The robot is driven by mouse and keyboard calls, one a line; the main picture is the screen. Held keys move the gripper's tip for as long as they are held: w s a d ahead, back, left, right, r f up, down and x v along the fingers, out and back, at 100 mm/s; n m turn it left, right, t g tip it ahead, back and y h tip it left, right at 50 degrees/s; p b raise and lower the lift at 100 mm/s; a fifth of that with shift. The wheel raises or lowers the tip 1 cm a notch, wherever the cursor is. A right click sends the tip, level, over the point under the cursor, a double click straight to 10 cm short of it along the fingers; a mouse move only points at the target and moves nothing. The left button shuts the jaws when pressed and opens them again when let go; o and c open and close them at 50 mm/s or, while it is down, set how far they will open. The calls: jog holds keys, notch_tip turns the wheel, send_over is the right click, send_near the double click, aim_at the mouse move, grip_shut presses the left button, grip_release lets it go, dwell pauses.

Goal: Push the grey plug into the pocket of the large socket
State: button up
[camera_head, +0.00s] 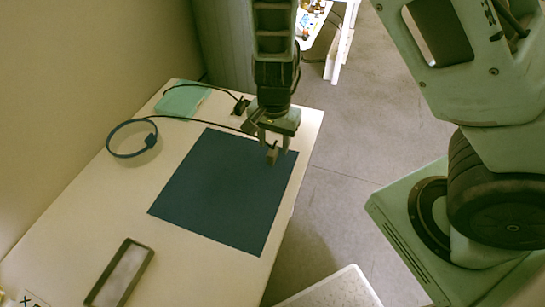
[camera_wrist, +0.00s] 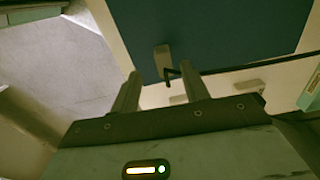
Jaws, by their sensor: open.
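My gripper (camera_head: 274,146) hangs over the far right corner of the dark blue mat, its fingers pointing down. In the wrist view my gripper (camera_wrist: 160,70) has its two fingers well apart. A small grey block (camera_wrist: 162,57), which looks like the grey plug, shows just beyond and between the fingertips, against the mat; in the head view this block (camera_head: 272,156) is just below the fingers. I cannot tell whether it touches them.
The blue mat (camera_head: 225,190) lies on the white table (camera_head: 130,215). A dark cable (camera_head: 205,122) crosses behind the mat, near a blue ring (camera_head: 132,138) and a teal box (camera_head: 183,98). A dark-framed tray (camera_head: 120,273) lies at the front. The mat's middle is clear.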

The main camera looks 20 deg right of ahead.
aim_at(272, 151)
jog(key=f, duration=0.3)
jog(key=f+b, duration=0.1)
jog(key=f, duration=0.1)
jog(key=shift+w+f, duration=0.15)
jog(key=shift+w, duration=0.15)
jog(key=shift+a, duration=0.1)
grip_shut()
